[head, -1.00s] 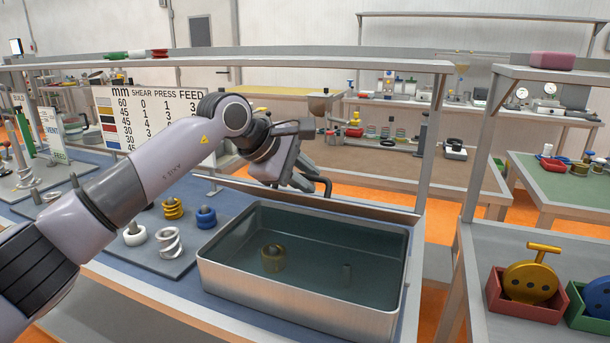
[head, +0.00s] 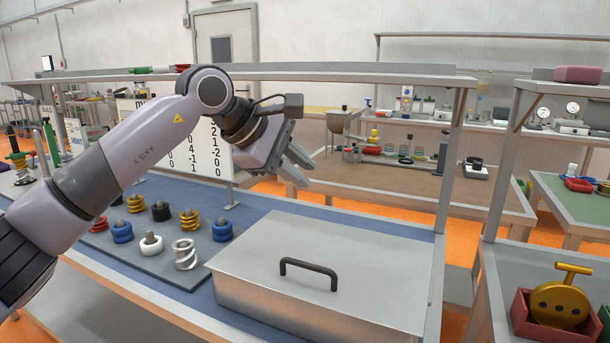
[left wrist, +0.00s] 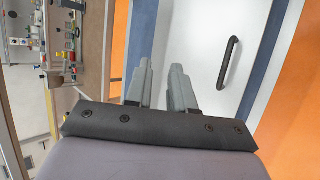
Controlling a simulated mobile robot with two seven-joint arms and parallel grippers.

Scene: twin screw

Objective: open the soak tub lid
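The soak tub (head: 300,310) is a metal box at the front of the bench. Its flat grey lid (head: 365,265) lies shut over it, hiding the inside. A dark bar handle (head: 308,268) stands up from the lid; in the left wrist view the handle (left wrist: 228,62) shows at the upper right on the pale lid (left wrist: 190,40). My left gripper (head: 298,168) is above and behind the lid, apart from the handle. Its fingers (left wrist: 158,85) are parted with nothing between them. My right gripper is not in view.
A number chart (head: 200,150) stands behind my arm. An overhead shelf (head: 330,75) spans the bench. A red bin (head: 540,325) holds a yellow part at the right.

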